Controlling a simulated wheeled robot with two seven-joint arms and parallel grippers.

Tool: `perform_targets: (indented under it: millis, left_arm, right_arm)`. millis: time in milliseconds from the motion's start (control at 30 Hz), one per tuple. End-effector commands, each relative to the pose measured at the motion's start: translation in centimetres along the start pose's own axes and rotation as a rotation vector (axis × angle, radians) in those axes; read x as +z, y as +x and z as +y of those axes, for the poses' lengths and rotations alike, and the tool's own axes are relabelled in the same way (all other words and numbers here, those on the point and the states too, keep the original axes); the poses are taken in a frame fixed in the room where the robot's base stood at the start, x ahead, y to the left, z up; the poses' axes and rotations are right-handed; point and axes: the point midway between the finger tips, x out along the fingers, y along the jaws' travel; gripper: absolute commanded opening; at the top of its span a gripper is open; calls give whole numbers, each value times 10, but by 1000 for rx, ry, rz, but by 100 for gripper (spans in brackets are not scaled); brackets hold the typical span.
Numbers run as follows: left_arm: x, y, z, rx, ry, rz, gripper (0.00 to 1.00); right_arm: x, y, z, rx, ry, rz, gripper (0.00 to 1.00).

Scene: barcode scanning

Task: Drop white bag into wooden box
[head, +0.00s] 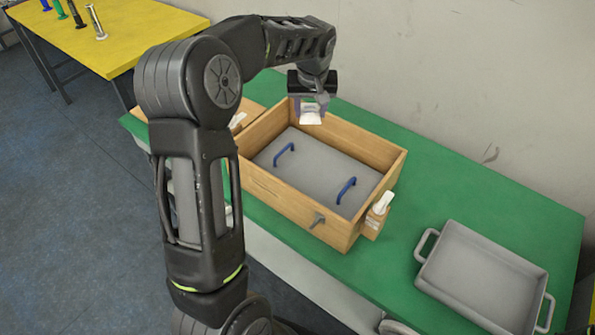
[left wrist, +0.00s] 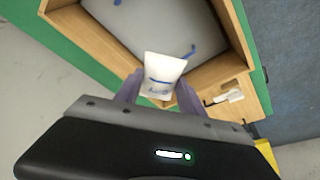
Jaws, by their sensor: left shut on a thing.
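The white bag (head: 311,117) is held between the fingers of my left gripper (head: 309,103) in the head view. It also shows between the two fingertips in the left wrist view (left wrist: 162,73), with blue marks on it. The wooden box (head: 285,203) stands open on the green table, with a grey panel and two blue handles inside. My left gripper is shut on the bag at the far wall of the box. The box's wooden rim also shows in the left wrist view (left wrist: 88,42). My right gripper is not in view.
A grey tray (head: 436,276) with two handles lies on the green table (head: 480,205) at the right. A white scanner-like item (head: 383,202) sits in a holder at the box's right end. A yellow table (head: 130,27) with several small items stands at the back left.

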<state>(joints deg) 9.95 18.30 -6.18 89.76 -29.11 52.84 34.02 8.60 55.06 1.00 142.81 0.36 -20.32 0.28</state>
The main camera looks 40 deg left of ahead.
Motion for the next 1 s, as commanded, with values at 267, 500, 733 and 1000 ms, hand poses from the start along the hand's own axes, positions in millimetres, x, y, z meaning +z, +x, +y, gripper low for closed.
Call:
perform_targets:
  millis: [267,500,733,1000]
  left_arm:
    - [8,27,0,0,0,0,6]
    - [16,50,0,0,0,0,6]
    - [17,56,0,0,1,0,6]
    - [17,55,0,0,0,0,52]
  right_arm:
    - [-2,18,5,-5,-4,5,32]
    - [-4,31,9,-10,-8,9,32]
    - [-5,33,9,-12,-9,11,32]
    - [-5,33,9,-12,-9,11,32]
